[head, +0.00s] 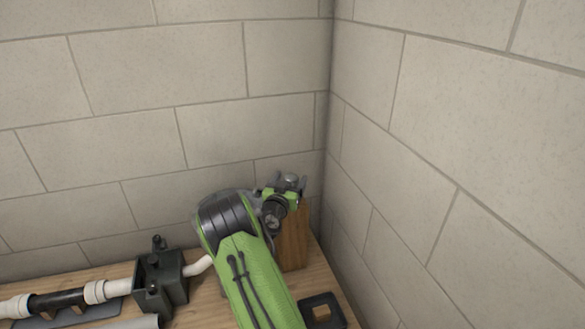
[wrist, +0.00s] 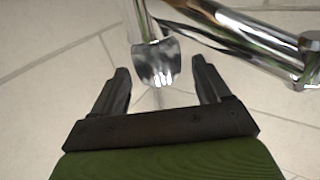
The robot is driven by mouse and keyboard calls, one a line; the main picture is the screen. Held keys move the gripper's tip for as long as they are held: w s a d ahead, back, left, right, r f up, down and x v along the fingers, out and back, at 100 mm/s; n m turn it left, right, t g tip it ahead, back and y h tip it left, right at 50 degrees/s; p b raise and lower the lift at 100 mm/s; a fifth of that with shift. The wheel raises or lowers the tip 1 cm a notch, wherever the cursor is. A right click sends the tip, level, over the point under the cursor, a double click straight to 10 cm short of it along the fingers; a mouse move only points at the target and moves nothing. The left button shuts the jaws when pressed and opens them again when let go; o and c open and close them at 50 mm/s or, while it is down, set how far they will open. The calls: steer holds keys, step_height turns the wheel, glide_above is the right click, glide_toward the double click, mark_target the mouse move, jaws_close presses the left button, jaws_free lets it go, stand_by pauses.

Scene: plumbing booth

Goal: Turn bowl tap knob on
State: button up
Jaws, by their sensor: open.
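A chrome tap knob (wrist: 155,64) with a flared end shows in the wrist view, attached to a thin chrome stem. My gripper (wrist: 160,72) is open, with one dark finger on each side of the knob in the picture and visible gaps on both sides. Whether the knob is level in depth with the fingertips I cannot tell. A thick chrome tap body (wrist: 240,38) runs across the upper right of the wrist view. In the head view my gripper (head: 288,186) is at the corner, above a wooden block, and mostly hides the tap. No bowl is visible.
The wooden block (head: 294,245) stands on the wooden bench (head: 207,303) close to the corner. A dark box-like fitting (head: 160,280) with white pipe (head: 108,290) lies left of my arm. A dark square piece (head: 322,312) lies at front right. Block walls (head: 440,160) close in behind and right.

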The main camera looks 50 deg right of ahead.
mark_target(293, 174)
steer(key=x, duration=0.3)
steer(key=shift+w+d+p, duration=0.15)
steer(key=shift+d+p, duration=0.1)
steer(key=shift+p, duration=0.1)
steer(key=c, duration=0.9)
steer(key=shift+c, duration=0.2)
